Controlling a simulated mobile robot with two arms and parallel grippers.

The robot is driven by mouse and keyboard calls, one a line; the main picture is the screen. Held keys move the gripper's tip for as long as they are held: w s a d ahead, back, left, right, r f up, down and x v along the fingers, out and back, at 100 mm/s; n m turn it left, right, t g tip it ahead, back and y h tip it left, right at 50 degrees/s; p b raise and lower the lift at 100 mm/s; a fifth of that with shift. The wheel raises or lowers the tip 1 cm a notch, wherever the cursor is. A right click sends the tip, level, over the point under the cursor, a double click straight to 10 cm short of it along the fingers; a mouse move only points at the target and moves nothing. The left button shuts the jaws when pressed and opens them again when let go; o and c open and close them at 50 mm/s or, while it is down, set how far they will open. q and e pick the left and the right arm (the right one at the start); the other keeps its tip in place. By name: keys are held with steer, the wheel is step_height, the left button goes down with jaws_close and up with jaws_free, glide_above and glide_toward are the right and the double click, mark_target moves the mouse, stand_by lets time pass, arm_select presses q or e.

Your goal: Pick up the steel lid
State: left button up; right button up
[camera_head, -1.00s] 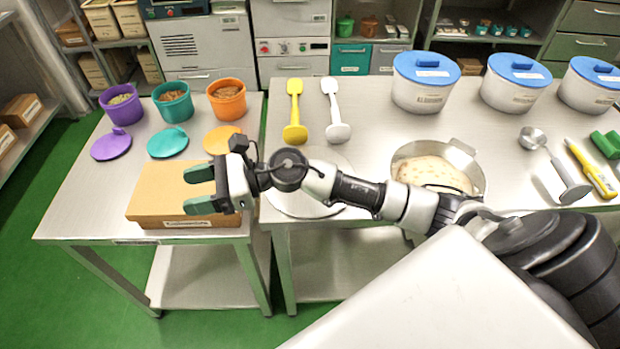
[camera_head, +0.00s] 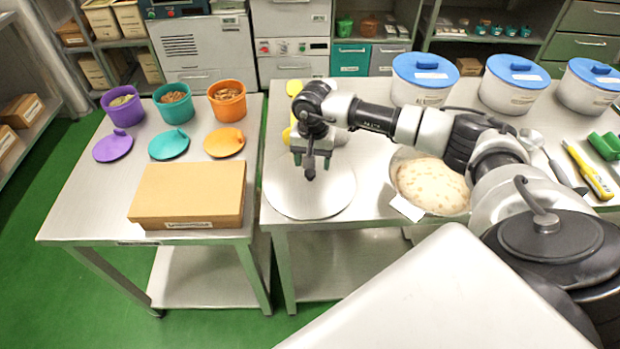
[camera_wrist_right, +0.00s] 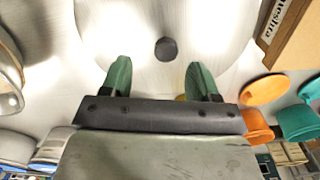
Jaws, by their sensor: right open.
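The steel lid (camera_head: 285,200) is a flat round silver disc with a small dark knob. It lies on the steel table at its front left, beside the kettle with the pale nougat. In the right wrist view the lid (camera_wrist_right: 115,40) lies ahead of the fingers, and its dark knob (camera_wrist_right: 166,49) is between and beyond the fingertips. My right gripper (camera_head: 312,166) is over the lid, pointing down, with its green fingers apart. In the right wrist view the gripper (camera_wrist_right: 158,75) is open and empty. My left gripper is not in view.
The kettle (camera_head: 398,190) stands right of the lid. A cardboard box (camera_head: 190,190) sits on the left table, across a narrow gap. Yellow and white paddles behind the lid are partly hidden by my arm. White tubs with blue lids (camera_head: 422,80) stand at the back.

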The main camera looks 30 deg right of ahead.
mark_target(310, 172)
steer(key=f, duration=0.1)
steer(key=f+p, duration=0.1)
steer(key=f, duration=0.1)
steer(key=f+p, duration=0.1)
steer(key=f, duration=0.1)
steer(key=shift+w+a, duration=0.25)
steer(key=shift+f, duration=0.2)
steer(key=c, duration=1.1)
